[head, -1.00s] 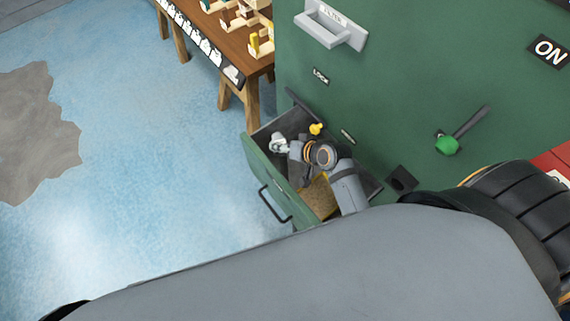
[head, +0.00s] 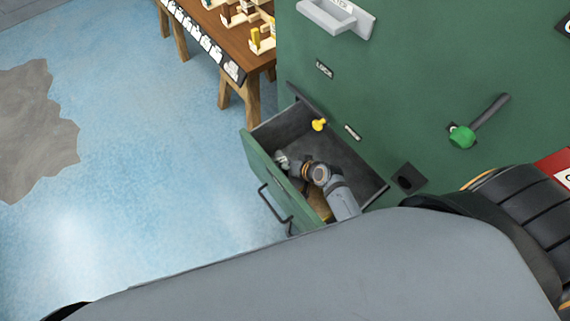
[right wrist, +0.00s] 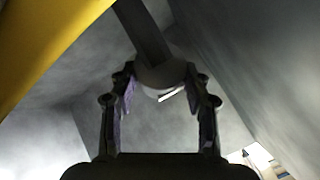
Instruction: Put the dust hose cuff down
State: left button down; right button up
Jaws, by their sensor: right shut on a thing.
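The dust hose cuff (right wrist: 162,76) shows in the right wrist view as a grey rounded piece between my fingertips, with a dark bar running up behind it. My right gripper (right wrist: 160,92) is shut on it. In the head view the right gripper (head: 291,165) is down inside the open green drawer (head: 261,178), near its front panel. A small pale part at its tip is too small to make out clearly. Whether the cuff touches the drawer floor cannot be told. My left gripper is not in view.
A yellow knob (head: 319,124) sits at the drawer's back wall. The green cabinet (head: 400,80) rises behind, with a green-knobbed lever (head: 463,136). A wooden table (head: 235,45) stands beyond the drawer. A yellow surface (right wrist: 40,40) is close in the wrist view.

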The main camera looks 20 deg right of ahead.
jog(key=shift+f, duration=0.1)
jog(key=shift+f+b, duration=0.35)
jog(key=shift+f, duration=0.25)
jog(key=shift+s, duration=0.1)
jog(key=o, duration=1)
jog(key=shift+o, duration=1.3)
jog(key=shift+f, duration=0.1)
jog(key=shift+s, duration=0.1)
jog(key=shift+s+d+r+p, duration=0.15)
jog(key=shift+r+p, duration=0.2)
jog(key=shift+r, duration=0.15)
jog(key=shift+s+d+r+p, duration=0.1)
jog(key=shift+r+p, duration=0.2)
jog(key=shift+r, duration=0.2)
jog(key=p+v, duration=0.1)
jog(key=v, duration=1)
jog(key=shift+p, duration=0.4)
